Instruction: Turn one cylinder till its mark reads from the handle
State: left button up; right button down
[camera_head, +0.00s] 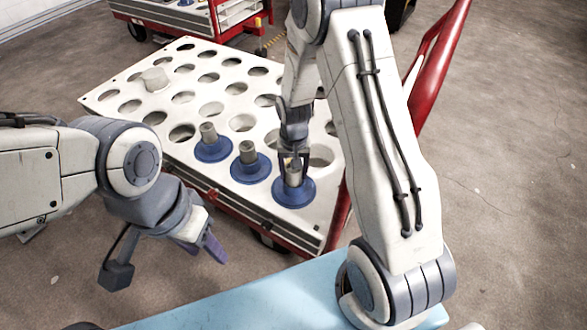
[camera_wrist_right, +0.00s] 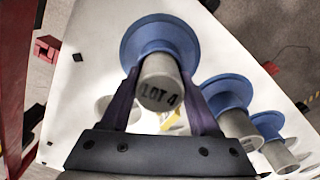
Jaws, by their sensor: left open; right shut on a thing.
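Three grey cylinders with round blue flanges stand in a row at the near edge of a white perforated cart top (camera_head: 130,92). My right gripper (camera_head: 292,160) is shut on the nearest, rightmost cylinder (camera_head: 294,174), whose blue flange (camera_head: 293,193) sits on the top. The middle cylinder (camera_head: 249,153) and left cylinder (camera_head: 208,133) stand free. The cart's red handle (camera_head: 434,75) rises at right. My left gripper (camera_head: 203,247) is open and empty, left of the cart's near edge.
Another red cart (camera_head: 185,15) stands behind. A light blue surface (camera_head: 270,295) lies at the bottom. Concrete floor is clear to the right.

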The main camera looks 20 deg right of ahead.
jog(key=shift+m, duration=0.3)
jog(key=shift+r+m+p, duration=0.1)
jog(key=shift+m+p, duration=0.5)
jog(key=shift+m, duration=0.9)
jog(key=shift+m+p, duration=0.7)
jog(key=shift+m, duration=0.8)
